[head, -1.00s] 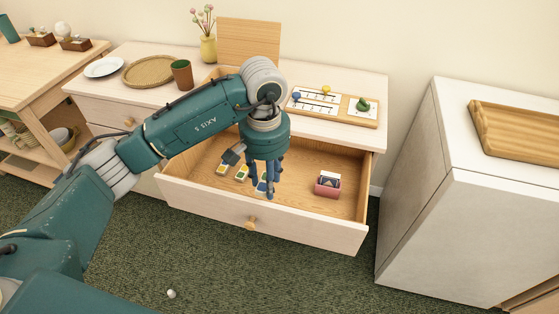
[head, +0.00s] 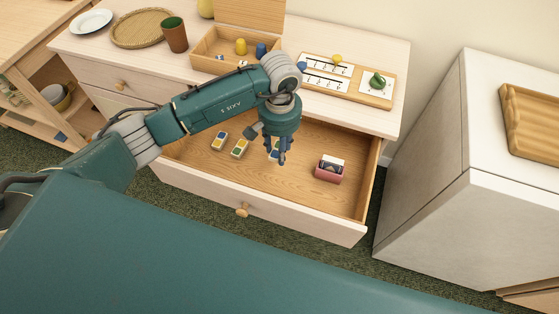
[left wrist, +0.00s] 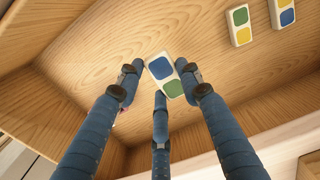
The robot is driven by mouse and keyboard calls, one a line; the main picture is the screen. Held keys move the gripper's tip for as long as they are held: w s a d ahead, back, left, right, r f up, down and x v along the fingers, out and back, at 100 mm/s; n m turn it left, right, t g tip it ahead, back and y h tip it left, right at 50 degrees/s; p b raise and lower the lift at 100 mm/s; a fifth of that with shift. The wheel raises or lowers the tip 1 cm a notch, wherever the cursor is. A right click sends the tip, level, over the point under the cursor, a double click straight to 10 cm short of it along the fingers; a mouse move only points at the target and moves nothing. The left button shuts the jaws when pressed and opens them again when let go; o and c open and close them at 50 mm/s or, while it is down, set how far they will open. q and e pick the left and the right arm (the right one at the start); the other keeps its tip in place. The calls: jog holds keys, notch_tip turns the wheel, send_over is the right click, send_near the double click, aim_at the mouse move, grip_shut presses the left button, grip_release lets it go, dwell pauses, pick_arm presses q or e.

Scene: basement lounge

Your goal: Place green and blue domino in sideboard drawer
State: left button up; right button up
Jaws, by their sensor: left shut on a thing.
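The green and blue domino (left wrist: 168,77) shows in the left wrist view between the fingers of my left gripper (left wrist: 163,88), blue end up-left and green end down-right. The fingers are shut on it. In the head view my left gripper (head: 279,158) points down inside the open sideboard drawer (head: 330,204), partly covering the domino (head: 273,153). I cannot tell whether the domino touches the drawer floor. The drawer is part of the pale wood sideboard (head: 370,118). My right gripper is not in view.
Two other dominoes (head: 220,140) (head: 239,148) lie in the drawer left of the gripper. A pink card box (head: 329,173) stands at the right. On top are an open wooden box (head: 209,53), a brown cup (head: 174,38) and a number board (head: 350,88). A white cabinet (head: 430,190) stands right.

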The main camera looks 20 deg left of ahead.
aim_at(280, 171)
pick_arm(q)
notch_tip(280, 171, down, 8)
jog(key=shift+f+p, duration=0.15)
jog(key=shift+p, duration=0.2)
jog(key=shift+f, duration=0.25)
jog(key=shift+f, duration=0.15)
jog(key=o, duration=0.9)
jog(key=shift+o, duration=0.2)
